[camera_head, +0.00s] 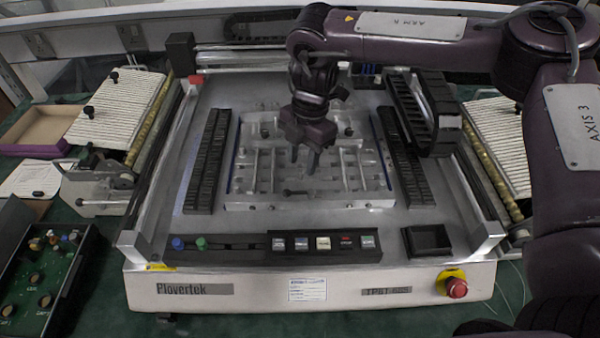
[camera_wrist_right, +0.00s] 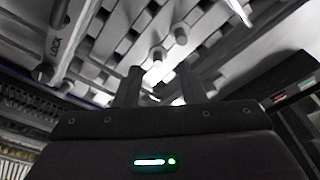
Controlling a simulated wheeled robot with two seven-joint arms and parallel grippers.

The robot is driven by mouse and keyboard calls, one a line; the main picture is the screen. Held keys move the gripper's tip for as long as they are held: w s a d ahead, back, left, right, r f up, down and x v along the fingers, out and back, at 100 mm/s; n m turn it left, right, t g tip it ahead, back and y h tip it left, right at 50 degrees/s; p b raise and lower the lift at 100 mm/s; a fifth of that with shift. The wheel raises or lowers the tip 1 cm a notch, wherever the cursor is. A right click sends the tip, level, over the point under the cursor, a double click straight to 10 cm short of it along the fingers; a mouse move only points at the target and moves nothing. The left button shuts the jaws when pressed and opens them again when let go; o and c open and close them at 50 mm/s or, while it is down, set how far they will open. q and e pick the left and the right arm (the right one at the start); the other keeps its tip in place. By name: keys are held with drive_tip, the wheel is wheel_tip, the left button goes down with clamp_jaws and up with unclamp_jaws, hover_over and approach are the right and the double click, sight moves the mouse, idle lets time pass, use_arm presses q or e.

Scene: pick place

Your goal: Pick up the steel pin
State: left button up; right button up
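My right gripper (camera_head: 303,160) is over the metal fixture (camera_head: 310,204) in the middle of the bench machine, fingers pointing down. In the right wrist view its two dark fingers stand apart (camera_wrist_right: 158,70), with nothing seen held between them. Pale metal bars and short round pegs (camera_wrist_right: 181,35) of the fixture lie beyond the fingertips. I cannot tell which of these small metal parts is the steel pin, or whether the fingers touch any part. My left gripper is not in view.
Black slotted strips (camera_head: 207,160) flank the fixture, with a black cable chain (camera_head: 408,112) at right. A control strip (camera_head: 325,244), a small black tray (camera_head: 427,241) and a red stop button (camera_head: 457,288) are in front. A circuit board (camera_head: 42,275) lies at left.

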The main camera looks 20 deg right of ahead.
sight(300, 176)
drive_tip(key=shift+a+f, duration=0.2)
drive_tip(key=shift+f, duration=1.25)
clamp_jaws()
drive_tip(key=shift+r, duration=0.1)
